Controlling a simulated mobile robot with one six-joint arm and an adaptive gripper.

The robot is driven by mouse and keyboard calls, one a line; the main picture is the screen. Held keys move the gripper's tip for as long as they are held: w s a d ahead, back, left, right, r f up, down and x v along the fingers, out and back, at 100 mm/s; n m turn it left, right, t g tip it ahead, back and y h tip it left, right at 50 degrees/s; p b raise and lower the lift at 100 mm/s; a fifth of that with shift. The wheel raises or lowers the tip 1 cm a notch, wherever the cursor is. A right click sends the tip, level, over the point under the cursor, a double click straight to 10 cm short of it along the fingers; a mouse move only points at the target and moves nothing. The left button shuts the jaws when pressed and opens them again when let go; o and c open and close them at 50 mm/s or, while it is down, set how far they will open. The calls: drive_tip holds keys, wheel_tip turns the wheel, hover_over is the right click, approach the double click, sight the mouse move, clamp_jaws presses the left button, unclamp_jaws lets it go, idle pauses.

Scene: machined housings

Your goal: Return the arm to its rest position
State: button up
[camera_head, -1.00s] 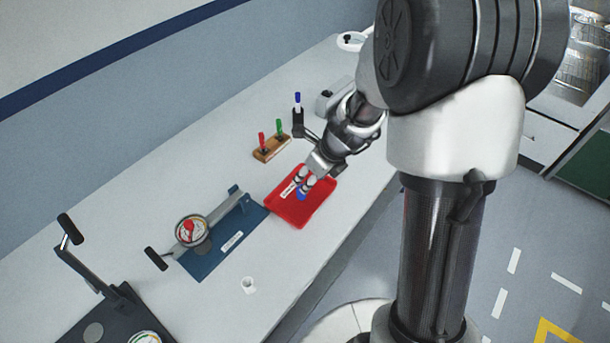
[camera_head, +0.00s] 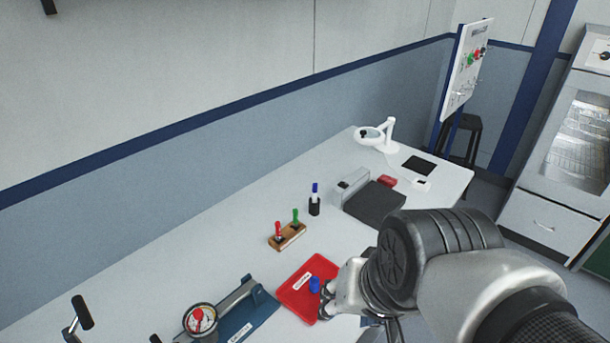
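My arm comes in from the lower right, with its wrist beside the red tray (camera_head: 291,303) on the bench. My gripper (camera_head: 327,291) is at the tray's right side, small and partly hidden by my own wrist. A small blue piece (camera_head: 315,284) shows at the tray right by the fingertips. I cannot tell whether the fingers touch it, or whether they are open or shut.
A wooden block (camera_head: 288,237) with red and green tools and a black holder (camera_head: 314,207) with a blue-capped marker stand behind the tray. A blue fixture (camera_head: 246,316) with a gauge is left. A grey box device (camera_head: 372,200) and white magnifier lamp (camera_head: 380,138) stand farther back.

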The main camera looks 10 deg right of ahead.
drive_tip(key=s+n, duration=0.1)
drive_tip(key=s+d+n, duration=0.1)
drive_tip(key=s+n, duration=0.1)
drive_tip(key=shift+s+d+r+n+h, duration=0.1)
drive_tip(key=shift+d+r+n+h, duration=0.1)
drive_tip(key=shift+r+n+h, duration=0.15)
drive_tip(key=shift+c, duration=0.3)
